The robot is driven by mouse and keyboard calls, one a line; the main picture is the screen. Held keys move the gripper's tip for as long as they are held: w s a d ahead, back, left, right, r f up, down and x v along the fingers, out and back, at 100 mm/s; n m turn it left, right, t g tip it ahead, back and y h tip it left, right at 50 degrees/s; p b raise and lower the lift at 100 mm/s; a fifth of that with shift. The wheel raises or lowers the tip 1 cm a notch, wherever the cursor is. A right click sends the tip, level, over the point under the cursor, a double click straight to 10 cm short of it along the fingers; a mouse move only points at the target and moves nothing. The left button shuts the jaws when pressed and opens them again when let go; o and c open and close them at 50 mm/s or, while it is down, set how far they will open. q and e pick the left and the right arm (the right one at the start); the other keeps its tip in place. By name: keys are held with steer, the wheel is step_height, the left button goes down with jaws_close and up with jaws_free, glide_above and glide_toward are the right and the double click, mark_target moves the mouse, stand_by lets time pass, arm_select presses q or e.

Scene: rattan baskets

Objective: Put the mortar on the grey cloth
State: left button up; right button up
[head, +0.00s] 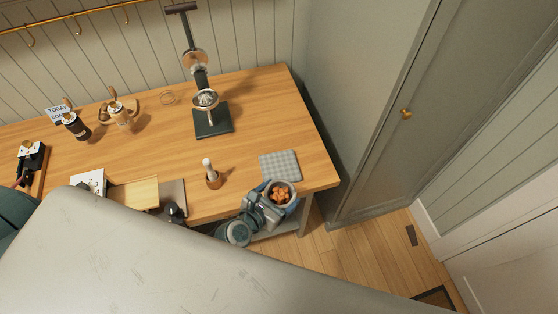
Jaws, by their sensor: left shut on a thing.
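The grey checked cloth (279,165) lies flat near the right end of the wooden table. My left gripper (270,205) is at the table's front right edge, just below the cloth in the picture. It is shut on a round blue-grey bowl (291,203) with orange-brown pieces in it, which looks like the mortar. The bowl is close to the cloth's front edge but not over it. The fingertips are partly hidden by the bowl and the gripper's body. My right gripper is not in view.
A small wooden pot with a pale-topped stick (213,179) stands left of the cloth. A dark-based stand (213,122) is behind it. A mug tree (121,114) and a dark cup (75,126) are at the back left. A grey cabinet (375,110) stands right of the table.

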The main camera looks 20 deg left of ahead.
arm_select(q)
steer(key=w+a+b, duration=0.1)
steer(key=w, duration=0.3)
steer(key=w+a+f+b, duration=0.1)
steer(key=w+a, duration=0.1)
steer(key=w, duration=0.3)
steer(key=w+a+b, duration=0.1)
steer(key=w+b, duration=0.1)
steer(key=w, duration=0.3)
steer(key=shift+w+a+f, duration=0.25)
steer(key=shift+a+f, duration=0.05)
steer(key=shift+a, duration=0.05)
steer(key=shift+w+a, duration=0.15)
steer(key=shift+w, duration=0.2)
steer(key=shift+f+b, duration=0.4)
steer(key=shift+b, duration=0.25)
step_height(320, 180, down, 3)
steer(key=b, duration=0.4)
steer(key=shift+r, duration=0.3)
steer(key=shift+s, duration=0.1)
